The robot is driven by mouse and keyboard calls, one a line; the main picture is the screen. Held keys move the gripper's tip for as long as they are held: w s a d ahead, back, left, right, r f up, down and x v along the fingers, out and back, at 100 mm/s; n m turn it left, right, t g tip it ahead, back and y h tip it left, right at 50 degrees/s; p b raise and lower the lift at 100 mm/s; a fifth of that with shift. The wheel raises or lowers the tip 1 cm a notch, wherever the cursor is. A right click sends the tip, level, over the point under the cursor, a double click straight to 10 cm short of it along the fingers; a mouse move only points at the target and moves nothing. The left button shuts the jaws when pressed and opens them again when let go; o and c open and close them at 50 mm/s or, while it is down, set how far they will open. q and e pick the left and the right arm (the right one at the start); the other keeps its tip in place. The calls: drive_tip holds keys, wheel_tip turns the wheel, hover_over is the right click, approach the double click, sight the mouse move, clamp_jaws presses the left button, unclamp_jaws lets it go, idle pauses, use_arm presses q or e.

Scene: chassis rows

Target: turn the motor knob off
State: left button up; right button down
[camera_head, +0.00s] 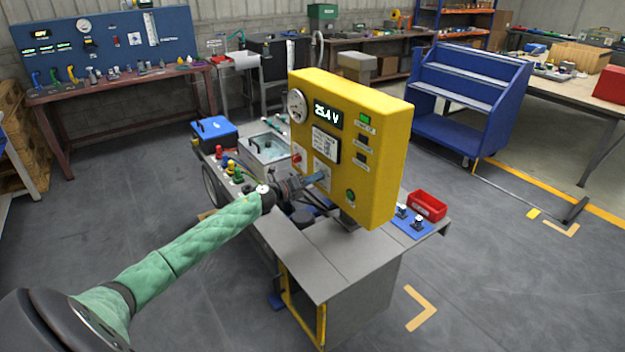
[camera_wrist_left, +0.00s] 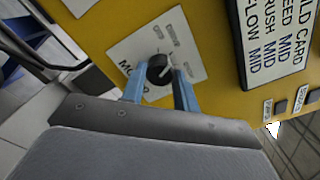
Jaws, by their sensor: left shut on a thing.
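The yellow control panel (camera_head: 379,170) stands on a grey bench, and its front shows a lit "25.4 V" display (camera_head: 328,115). In the left wrist view the black motor knob (camera_wrist_left: 158,69) sits on a white plate (camera_wrist_left: 185,50), partly covered lettering beginning "MO" below it. A pale pointer line on the knob aims up and right in that view. My left gripper (camera_head: 319,178) is at the panel front; its blue fingers (camera_wrist_left: 159,84) are shut on the knob, one on each side. The knob is hidden in the head view. My right gripper is not in view.
A round gauge (camera_head: 297,105), a red knob (camera_head: 297,158) and a green button (camera_head: 350,196) are on the panel near my gripper. A red bin (camera_head: 427,205) stands right of the panel.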

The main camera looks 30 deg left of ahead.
use_arm(q)
drive_tip(key=shift+n+p, duration=1.85)
drive_tip(key=shift+n, duration=2.45)
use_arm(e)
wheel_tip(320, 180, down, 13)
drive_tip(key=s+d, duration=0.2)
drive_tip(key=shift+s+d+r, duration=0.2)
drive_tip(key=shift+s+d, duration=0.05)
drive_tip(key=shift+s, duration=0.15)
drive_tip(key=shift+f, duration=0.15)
use_arm(q)
drive_tip(key=o, duration=1)
